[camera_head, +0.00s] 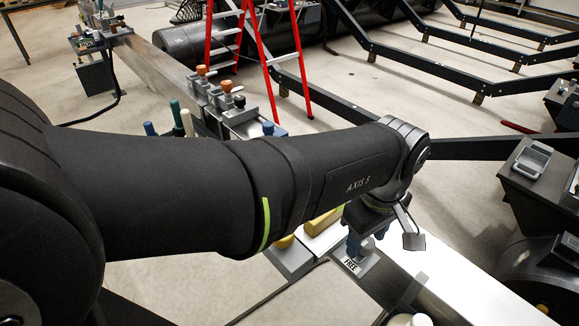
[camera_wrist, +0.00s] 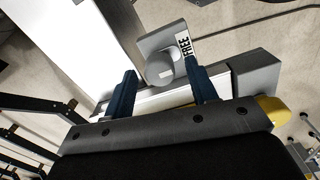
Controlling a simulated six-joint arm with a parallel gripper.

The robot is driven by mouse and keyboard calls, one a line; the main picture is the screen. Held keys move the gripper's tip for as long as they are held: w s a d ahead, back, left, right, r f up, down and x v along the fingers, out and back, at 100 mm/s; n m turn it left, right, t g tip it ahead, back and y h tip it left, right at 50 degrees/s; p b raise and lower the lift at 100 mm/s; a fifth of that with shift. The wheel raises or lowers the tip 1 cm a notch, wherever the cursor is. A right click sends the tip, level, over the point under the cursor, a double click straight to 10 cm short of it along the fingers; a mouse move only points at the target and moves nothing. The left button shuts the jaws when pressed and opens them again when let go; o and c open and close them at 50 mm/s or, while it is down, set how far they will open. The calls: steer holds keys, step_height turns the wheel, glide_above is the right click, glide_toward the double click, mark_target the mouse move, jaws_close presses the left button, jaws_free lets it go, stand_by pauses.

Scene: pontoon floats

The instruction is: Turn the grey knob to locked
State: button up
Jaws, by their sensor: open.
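The grey knob (camera_wrist: 162,68) shows in the wrist view as a round cap with a pale mark on its face. It sits on a grey plate (camera_wrist: 152,40) that carries a white label (camera_wrist: 185,45) reading FREE. My gripper (camera_wrist: 160,74) is open, with one blue finger on each side of the knob. Whether the fingers touch the knob I cannot tell. In the head view my gripper (camera_head: 362,243) points down at the plate, and its fingers hide most of the knob. The FREE label (camera_head: 351,265) shows there too. No label reading locked is visible.
The plate sits on a long pale metal beam (camera_head: 450,290). A yellow object (camera_head: 325,221) lies close beside my gripper. Several knob-topped fittings (camera_head: 225,95) stand farther back along the beam. A red ladder (camera_head: 300,60) and dark frames stand behind.

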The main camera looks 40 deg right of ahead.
steer(key=shift+f, duration=0.2)
steer(key=shift+c, duration=0.4)
steer(key=c, duration=0.9)
